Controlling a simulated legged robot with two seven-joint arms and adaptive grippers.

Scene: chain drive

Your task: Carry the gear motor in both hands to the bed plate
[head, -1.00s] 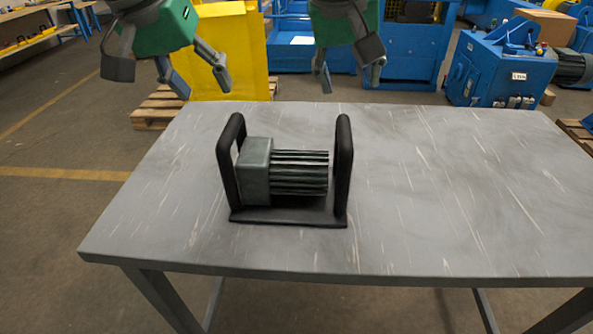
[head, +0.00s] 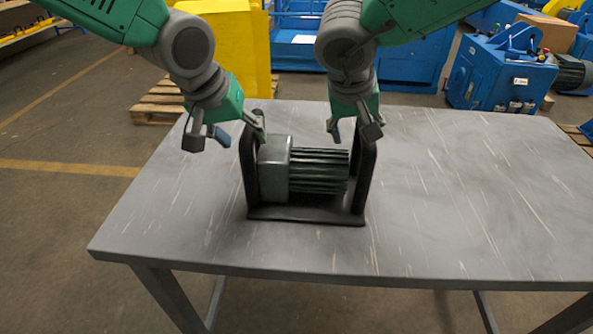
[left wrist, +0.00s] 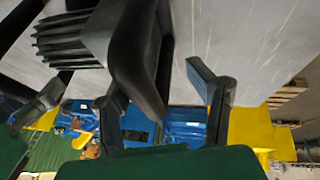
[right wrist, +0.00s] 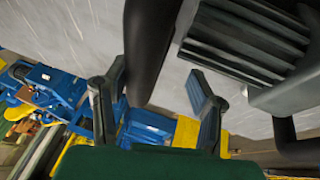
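The gear motor (head: 318,172) has a grey-green gearbox and dark ribbed body. It sits on a black cradle base (head: 305,216) on the table, between two upright black loop handles. My left gripper (head: 235,132) is open at the top of the left handle (head: 251,180). My right gripper (head: 352,132) is open at the top of the right handle (head: 362,190). The left wrist view shows a handle (left wrist: 140,55) between the spread fingers; the right wrist view shows the other handle (right wrist: 150,45) likewise. I cannot tell whether fingers touch them. I cannot make out a bed plate.
The grey scratched table (head: 470,200) is bare to the right of the motor. Behind it stand a yellow cabinet (head: 225,45), a wooden pallet (head: 160,103) and blue machines (head: 500,70). Open floor lies to the left.

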